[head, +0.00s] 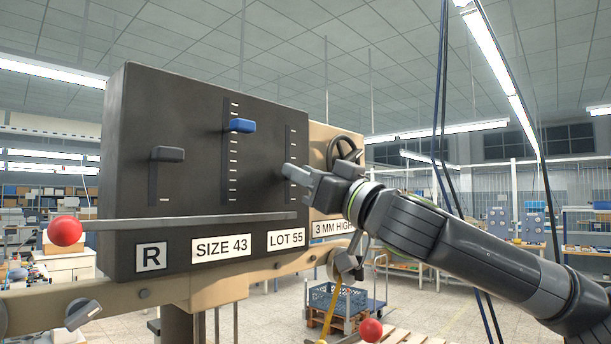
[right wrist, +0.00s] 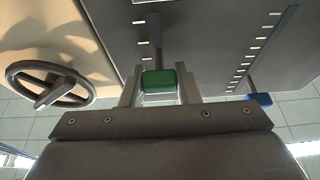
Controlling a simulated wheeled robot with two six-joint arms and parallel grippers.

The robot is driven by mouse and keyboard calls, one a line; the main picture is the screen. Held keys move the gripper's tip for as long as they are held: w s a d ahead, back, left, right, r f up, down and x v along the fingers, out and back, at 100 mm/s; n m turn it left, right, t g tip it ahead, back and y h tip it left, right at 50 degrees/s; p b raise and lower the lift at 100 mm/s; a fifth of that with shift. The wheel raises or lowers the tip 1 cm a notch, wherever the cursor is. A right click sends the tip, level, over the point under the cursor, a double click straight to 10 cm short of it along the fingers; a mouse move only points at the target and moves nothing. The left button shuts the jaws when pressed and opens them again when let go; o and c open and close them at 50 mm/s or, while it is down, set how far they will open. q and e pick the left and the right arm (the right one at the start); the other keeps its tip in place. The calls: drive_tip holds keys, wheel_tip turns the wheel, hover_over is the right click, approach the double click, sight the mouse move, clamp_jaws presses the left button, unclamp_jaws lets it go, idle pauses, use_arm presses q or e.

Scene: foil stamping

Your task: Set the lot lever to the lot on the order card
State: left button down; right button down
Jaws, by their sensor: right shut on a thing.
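A black panel (head: 190,100) carries three slotted levers. The right slot (head: 291,140), with tick marks, stands above a plate reading LOT 55 (head: 286,240). My right gripper (head: 288,172) is at this slot in the head view and covers its knob. In the right wrist view a green knob (right wrist: 158,80) sits between the two fingers of my right gripper (right wrist: 158,88), which is shut on it. The slot and ticks run on above the knob there. My left gripper is in neither view.
A blue knob (head: 241,125) sits high in the middle slot above SIZE 43 (head: 221,247). A handwheel (head: 344,150) is close behind my right gripper. A grey bar (head: 190,222) crosses the lower panel.

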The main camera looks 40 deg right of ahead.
wheel_tip(320, 180, up, 9)
drive_tip(key=p, duration=0.7)
drive_tip(key=shift+f, duration=0.15)
drive_tip(key=shift+d+p, duration=0.1)
drive_tip(key=shift+p, duration=0.25)
drive_tip(key=shift+s+r, duration=0.1)
drive_tip(key=shift+r, duration=0.1)
drive_tip(key=c, duration=1.1)
unclamp_jaws()
drive_tip(key=shift+c, duration=0.2)
drive_tip(key=shift+o, duration=0.3)
drive_tip(key=shift+f, duration=0.1)
drive_tip(key=shift+f, duration=0.1)
